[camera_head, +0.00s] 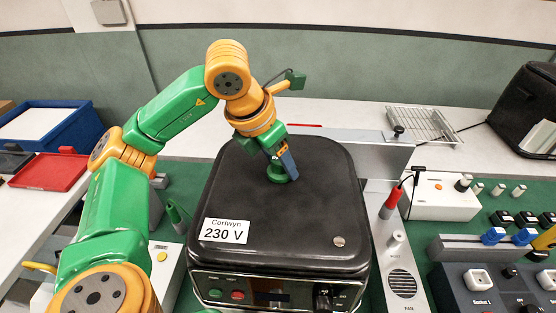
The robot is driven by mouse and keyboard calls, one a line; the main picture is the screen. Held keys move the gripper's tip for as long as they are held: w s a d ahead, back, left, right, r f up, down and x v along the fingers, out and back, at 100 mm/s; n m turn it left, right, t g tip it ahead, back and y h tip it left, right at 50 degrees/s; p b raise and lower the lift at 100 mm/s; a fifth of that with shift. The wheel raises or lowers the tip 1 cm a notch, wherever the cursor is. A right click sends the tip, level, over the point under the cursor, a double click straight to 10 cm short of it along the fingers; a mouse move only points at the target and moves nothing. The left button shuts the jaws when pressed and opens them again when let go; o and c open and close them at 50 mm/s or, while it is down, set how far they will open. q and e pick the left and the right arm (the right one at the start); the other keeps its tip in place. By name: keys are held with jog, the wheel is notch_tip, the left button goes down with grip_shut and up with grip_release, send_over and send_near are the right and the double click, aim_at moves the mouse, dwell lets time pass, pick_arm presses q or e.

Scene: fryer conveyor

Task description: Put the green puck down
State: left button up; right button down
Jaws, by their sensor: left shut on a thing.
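The green puck (276,178) shows below my left gripper (281,168), over the upper middle of the black lid of the appliance (270,225). My left gripper points down and is shut on the puck. The blue fingers hide part of the puck. I cannot tell whether the puck touches the lid or hangs just above it. My right gripper is not in view.
The black appliance carries a white "Corlwyn 230 V" label (225,231) and front knobs. A blue bin (85,128) and a red tray (50,172) are at the left. A wire rack (422,124) stands behind right. Control boxes fill the right side. Most of the lid is bare.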

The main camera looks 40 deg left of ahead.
pick_arm(q)
jog(key=o, duration=1)
jog(key=shift+f, duration=0.1)
jog(key=o, duration=0.4)
jog(key=shift+w+d, duration=0.2)
jog(key=shift+w, duration=0.15)
jog(key=shift+r, duration=0.25)
jog(key=shift+s+a+r, duration=0.1)
jog(key=shift+s+r, duration=0.2)
jog(key=shift+r, duration=0.05)
jog(key=p+v, duration=0.2)
jog(key=v, duration=0.9)
